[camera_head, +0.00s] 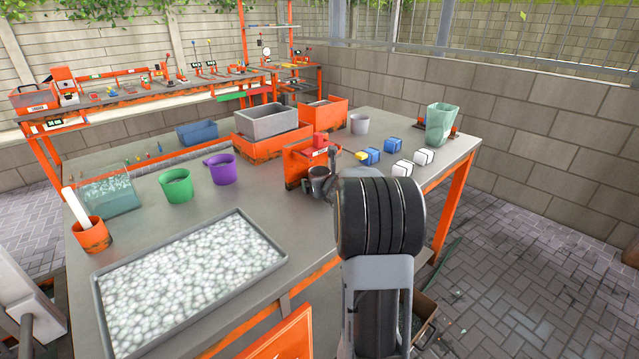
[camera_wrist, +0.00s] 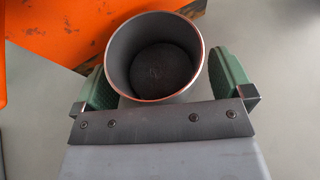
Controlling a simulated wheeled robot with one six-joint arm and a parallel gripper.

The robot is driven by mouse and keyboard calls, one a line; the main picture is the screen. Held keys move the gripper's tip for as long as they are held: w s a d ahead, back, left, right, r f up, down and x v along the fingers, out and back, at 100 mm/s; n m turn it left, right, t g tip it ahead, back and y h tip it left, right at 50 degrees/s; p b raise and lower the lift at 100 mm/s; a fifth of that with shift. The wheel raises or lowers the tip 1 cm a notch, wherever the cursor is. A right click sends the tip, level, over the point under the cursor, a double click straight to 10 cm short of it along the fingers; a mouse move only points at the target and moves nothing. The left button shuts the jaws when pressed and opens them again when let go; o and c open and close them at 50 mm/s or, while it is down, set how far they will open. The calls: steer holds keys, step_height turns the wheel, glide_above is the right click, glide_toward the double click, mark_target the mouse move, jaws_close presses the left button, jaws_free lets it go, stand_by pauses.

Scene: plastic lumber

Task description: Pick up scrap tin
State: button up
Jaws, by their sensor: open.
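The scrap tin appears to be a dark grey round cup with a thin copper-coloured rim. In the wrist view the tin (camera_wrist: 155,75) stands upright and empty-looking, its dark inside seen from above. My gripper (camera_wrist: 163,88) is open, with one green-padded finger on each side of the tin. The pads are very near its wall; I cannot tell whether either touches. In the head view the tin (camera_head: 318,173) seems to stand beside an orange device, and my arm hides most of my gripper there.
The orange device (camera_head: 295,167) stands close to the tin. Green (camera_head: 176,187) and purple (camera_head: 221,171) jugs are left. A pellet-filled tray (camera_head: 283,259) lies in front.

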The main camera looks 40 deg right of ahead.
steer(key=c, duration=1.1)
steer(key=shift+o, duration=0.2)
